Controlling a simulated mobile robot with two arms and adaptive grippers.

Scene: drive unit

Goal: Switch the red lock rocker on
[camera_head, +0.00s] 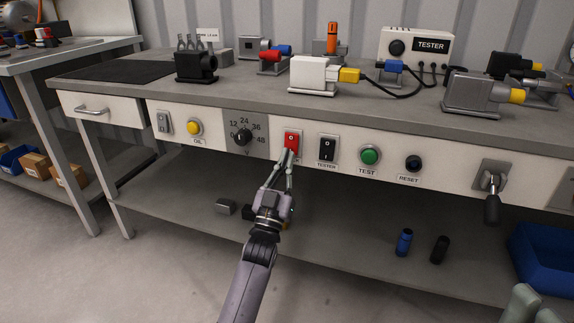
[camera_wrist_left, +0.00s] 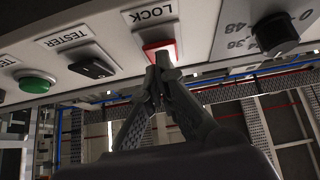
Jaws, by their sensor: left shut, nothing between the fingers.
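The red lock rocker (camera_head: 292,138) is set in the bench's front panel, between the voltage dial and the black tester rocker. In the left wrist view the red rocker (camera_wrist_left: 160,47) shows beside its LOCK label (camera_wrist_left: 150,13). My left gripper (camera_head: 287,153) is shut and empty, its fingertips at the lower part of the rocker. In the left wrist view the fingertips (camera_wrist_left: 161,65) overlap the rocker's edge; I cannot tell whether they touch it. The fingers hide part of the rocker and its label in the head view. My right gripper is not clearly in view.
The voltage dial (camera_head: 243,137) is left of the rocker; the tester rocker (camera_head: 327,149), green TEST button (camera_head: 369,156) and RESET button (camera_head: 413,163) are to the right. A lever switch (camera_head: 492,185) sticks out farther right. The bench top (camera_head: 240,90) overhangs above; a shelf (camera_head: 340,210) lies below.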

